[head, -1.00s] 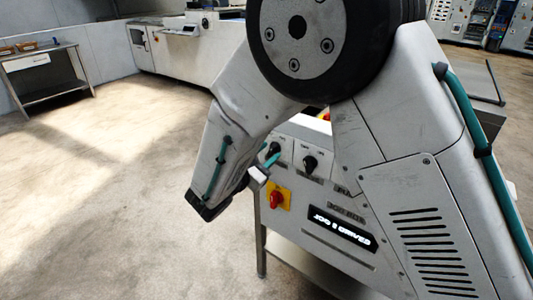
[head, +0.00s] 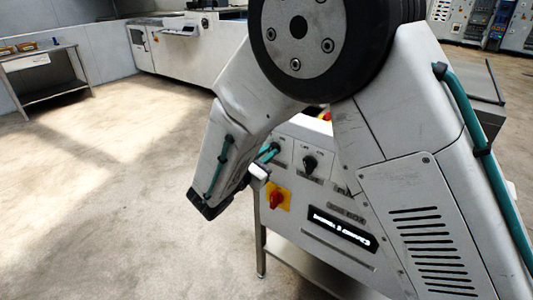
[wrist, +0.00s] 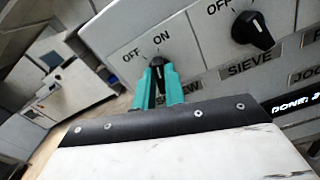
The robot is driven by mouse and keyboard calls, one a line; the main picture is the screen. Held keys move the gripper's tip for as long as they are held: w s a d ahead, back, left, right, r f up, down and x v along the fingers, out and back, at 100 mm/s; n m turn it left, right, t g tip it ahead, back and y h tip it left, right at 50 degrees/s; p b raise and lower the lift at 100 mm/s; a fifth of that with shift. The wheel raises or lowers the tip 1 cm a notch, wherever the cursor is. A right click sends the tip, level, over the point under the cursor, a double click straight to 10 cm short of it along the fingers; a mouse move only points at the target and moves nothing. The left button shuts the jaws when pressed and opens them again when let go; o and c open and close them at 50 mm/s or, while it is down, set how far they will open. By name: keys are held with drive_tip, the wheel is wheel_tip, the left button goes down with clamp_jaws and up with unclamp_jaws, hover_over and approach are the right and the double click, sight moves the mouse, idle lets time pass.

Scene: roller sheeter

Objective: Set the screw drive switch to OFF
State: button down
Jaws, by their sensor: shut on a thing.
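The screw drive switch (wrist: 157,66) is a black knob on the grey panel, with OFF at its upper left and ON at its upper right. Its label below, ending in "EW", is partly covered by my gripper. My gripper (wrist: 160,80) has teal fingers, one on each side of the knob, and is shut on it. The knob points roughly upward in the wrist view; its exact setting is hard to tell. In the head view the gripper (head: 268,152) is at the panel's upper left and hides most of this knob.
The SIEVE knob (wrist: 252,30) is just right of the screw switch. A red rotary switch on a yellow plate (head: 276,200) sits below. A lit display (head: 342,229) is at the lower right of the panel. The floor left of the panel is clear.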

drive_tip(key=shift+w+a+n, duration=0.1)
drive_tip(key=shift+a+n, duration=0.05)
drive_tip(key=shift+n, duration=1.75)
drive_tip(key=shift+w+a+n, duration=0.1)
drive_tip(key=shift+n, duration=1.8)
drive_tip(key=c, duration=1.5)
unclamp_jaws()
drive_tip(key=shift+o, duration=0.2)
drive_tip(key=v, duration=0.7)
drive_tip(key=shift+s+a, duration=0.25)
drive_tip(key=shift+s, duration=0.1)
